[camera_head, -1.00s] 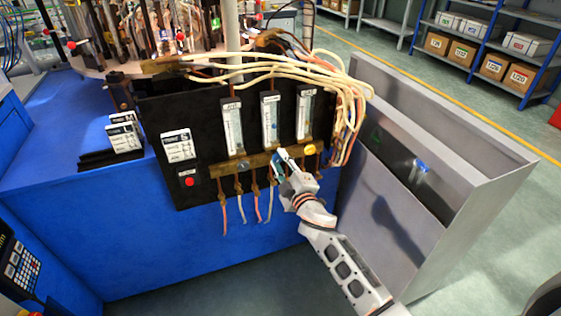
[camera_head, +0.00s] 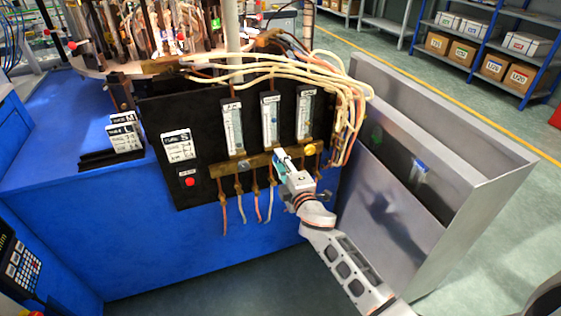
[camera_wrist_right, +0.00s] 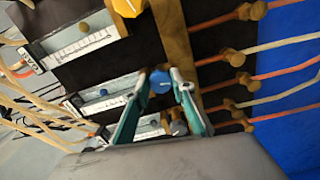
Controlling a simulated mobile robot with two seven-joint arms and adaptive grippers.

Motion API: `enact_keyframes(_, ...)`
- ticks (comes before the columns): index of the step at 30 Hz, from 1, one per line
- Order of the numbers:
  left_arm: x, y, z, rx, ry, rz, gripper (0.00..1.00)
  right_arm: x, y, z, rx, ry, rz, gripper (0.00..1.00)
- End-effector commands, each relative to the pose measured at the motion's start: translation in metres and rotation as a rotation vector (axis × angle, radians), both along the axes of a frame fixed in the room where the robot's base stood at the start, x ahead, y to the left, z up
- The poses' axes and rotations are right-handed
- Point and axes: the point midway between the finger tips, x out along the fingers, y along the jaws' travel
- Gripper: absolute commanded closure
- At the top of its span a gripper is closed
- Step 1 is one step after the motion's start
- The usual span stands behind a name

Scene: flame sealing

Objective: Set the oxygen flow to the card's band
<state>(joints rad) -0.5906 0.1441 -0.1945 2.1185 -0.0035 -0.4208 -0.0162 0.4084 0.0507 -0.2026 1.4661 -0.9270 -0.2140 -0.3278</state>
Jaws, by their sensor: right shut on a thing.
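A black panel (camera_head: 210,110) carries three upright flow tubes: left (camera_head: 232,128), middle (camera_head: 270,118) and right (camera_head: 306,112). A brass bar (camera_head: 228,168) with knobs runs below them. My right gripper (camera_head: 282,157) is at the knob under the middle tube. In the right wrist view, its fingertips (camera_wrist_right: 165,78) are shut on a blue knob (camera_wrist_right: 160,82). In that view the middle tube (camera_wrist_right: 105,103) shows a small blue float. A white card (camera_head: 177,146) with dark print is on the panel's left; its text is too small to read. My left gripper is out of view.
A yellow knob (camera_head: 310,149) is right of my gripper and a grey knob (camera_head: 242,165) left of it. A red button (camera_head: 190,182) sits below the card. Pale hoses (camera_head: 300,63) drape over the panel top. A grey metal bin (camera_head: 400,225) stands close right of my arm.

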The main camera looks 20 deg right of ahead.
Motion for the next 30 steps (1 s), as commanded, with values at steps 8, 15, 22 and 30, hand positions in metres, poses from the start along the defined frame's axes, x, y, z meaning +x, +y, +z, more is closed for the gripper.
enact_keyframes(8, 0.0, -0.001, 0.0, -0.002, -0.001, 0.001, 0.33, 0.0, 0.0, 0.0, 0.001, 0.0, 0.0, 0.59)
enact_keyframes(15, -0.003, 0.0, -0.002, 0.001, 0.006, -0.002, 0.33, 0.0, 0.0, 0.0, 0.002, 0.0, 0.0, 0.59)
enact_keyframes(22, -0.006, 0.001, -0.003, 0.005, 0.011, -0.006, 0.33, -0.012, -0.001, -0.001, -0.001, 0.001, -0.001, 0.59)
enact_keyframes(30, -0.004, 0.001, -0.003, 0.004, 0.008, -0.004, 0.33, -0.064, -0.002, -0.001, 0.001, 0.002, 0.001, 0.59)
